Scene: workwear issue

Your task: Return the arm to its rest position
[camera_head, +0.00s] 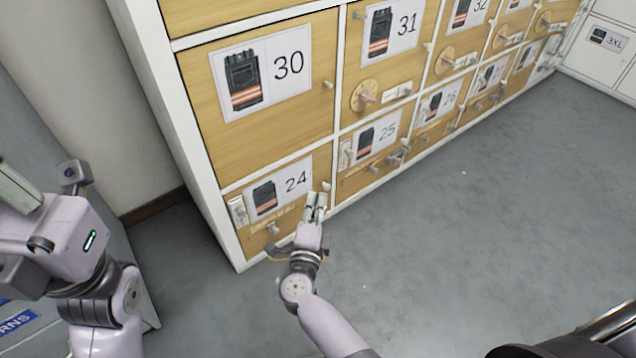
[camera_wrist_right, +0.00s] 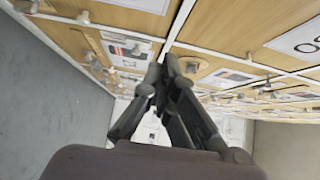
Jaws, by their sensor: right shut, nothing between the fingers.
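My right gripper (camera_head: 314,207) is in front of the bottom row of the locker cabinet, just right of the door labelled 24 (camera_head: 282,190). Its fingers are together with nothing between them. The right wrist view also shows the closed fingers (camera_wrist_right: 166,88), with locker doors beyond them. I cannot tell whether the fingertips touch the cabinet. My left arm (camera_head: 75,245) is at the left edge of the head view; its fingers cannot be made out clearly.
Grey floor (camera_head: 450,240) is clear to the right. White lockers (camera_head: 605,50) stand at the far right.

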